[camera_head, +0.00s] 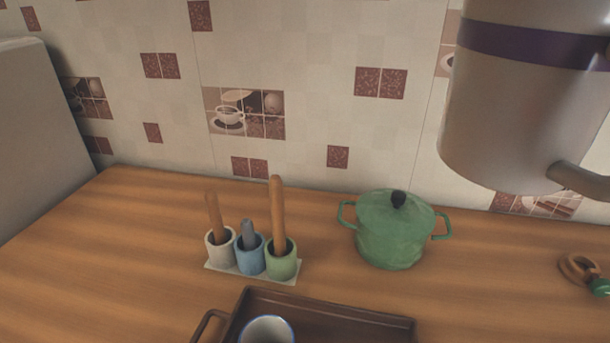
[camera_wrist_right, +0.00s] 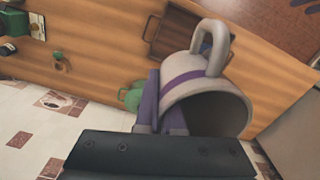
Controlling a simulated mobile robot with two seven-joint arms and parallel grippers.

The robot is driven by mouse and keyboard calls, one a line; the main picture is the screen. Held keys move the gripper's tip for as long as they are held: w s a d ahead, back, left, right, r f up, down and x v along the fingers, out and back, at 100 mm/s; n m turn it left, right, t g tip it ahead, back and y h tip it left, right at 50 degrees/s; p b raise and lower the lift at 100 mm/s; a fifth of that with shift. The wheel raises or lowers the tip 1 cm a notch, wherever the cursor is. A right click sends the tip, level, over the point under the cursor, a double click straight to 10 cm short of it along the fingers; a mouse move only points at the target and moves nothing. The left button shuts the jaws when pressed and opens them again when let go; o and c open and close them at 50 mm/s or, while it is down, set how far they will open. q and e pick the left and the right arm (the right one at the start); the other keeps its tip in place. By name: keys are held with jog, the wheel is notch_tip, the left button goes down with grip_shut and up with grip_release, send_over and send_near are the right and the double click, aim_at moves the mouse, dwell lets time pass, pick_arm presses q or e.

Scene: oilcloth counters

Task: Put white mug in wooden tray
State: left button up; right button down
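A whitish mug with a purple band (camera_head: 520,110) hangs large and close at the upper right of the head view, above the counter. In the right wrist view the mug (camera_wrist_right: 205,95) is tilted, with its open mouth toward the lower right and its handle up. My right gripper (camera_wrist_right: 162,108) has its purple fingers at the mug's wall and appears shut on it; the contact is partly hidden. The dark brown wooden tray (camera_head: 345,312) lies at the bottom of the head view, cut off by the edge. It also shows behind the mug in the wrist view (camera_wrist_right: 160,42). My left gripper is out of view.
A white cup with a blue rim (camera_head: 266,330) appears at the tray's left part. A green lidded pot (camera_head: 392,235) stands behind the tray. A holder with three small pots (camera_head: 250,258) and wooden-handled tools is left of it. Small items (camera_head: 580,270) lie far right.

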jog(key=a+f+m+b, duration=0.1)
jog(key=f+b, duration=0.4)
jog(key=f, duration=0.7)
jog(key=w+a+f+m+b, duration=0.1)
jog(key=f+b, duration=0.5)
jog(key=f, duration=0.6)
jog(key=w+a+f+m+b, duration=0.1)
jog(key=f+b, duration=0.5)
jog(key=f, duration=0.6)
jog(key=shift+a+f, duration=0.35)
notch_tip(320, 180, down, 5)
jog(key=shift+r+b, duration=0.15)
jog(key=shift+b, duration=0.55)
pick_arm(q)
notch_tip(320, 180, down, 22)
pick_arm(e)
jog(key=c, duration=1.5)
grip_release()
jog(key=o, duration=0.5)
jog(key=shift+c, duration=0.2)
